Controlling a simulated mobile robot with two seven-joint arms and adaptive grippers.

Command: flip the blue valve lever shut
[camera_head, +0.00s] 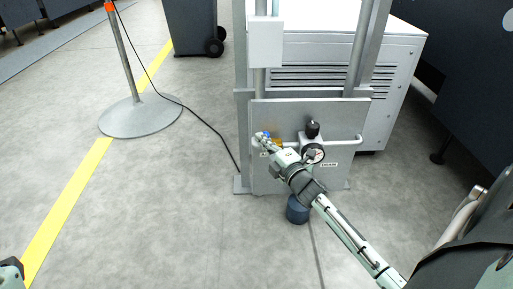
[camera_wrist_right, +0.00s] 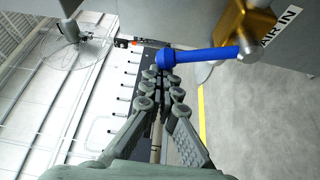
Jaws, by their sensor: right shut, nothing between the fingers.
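The blue valve lever (camera_wrist_right: 200,56) sits on a brass valve body (camera_wrist_right: 247,22) beside an "AIR IN" label in the right wrist view. The lever points left from its pivot, across the picture, and ends in a rounded tip. In the head view only a bit of the blue lever (camera_head: 267,133) shows, close to my right gripper (camera_head: 263,141). My right gripper (camera_wrist_right: 165,86) is shut and empty. Its fingertips are close to the lever's rounded tip; I cannot tell whether they touch.
The grey panel (camera_head: 262,178) carries a pressure gauge (camera_head: 313,153), a black knob (camera_head: 313,129) and a pipe. A blue cylinder (camera_head: 297,211) hangs below. A post with a round base (camera_head: 140,117) and a black cable are at left. The floor in front is open.

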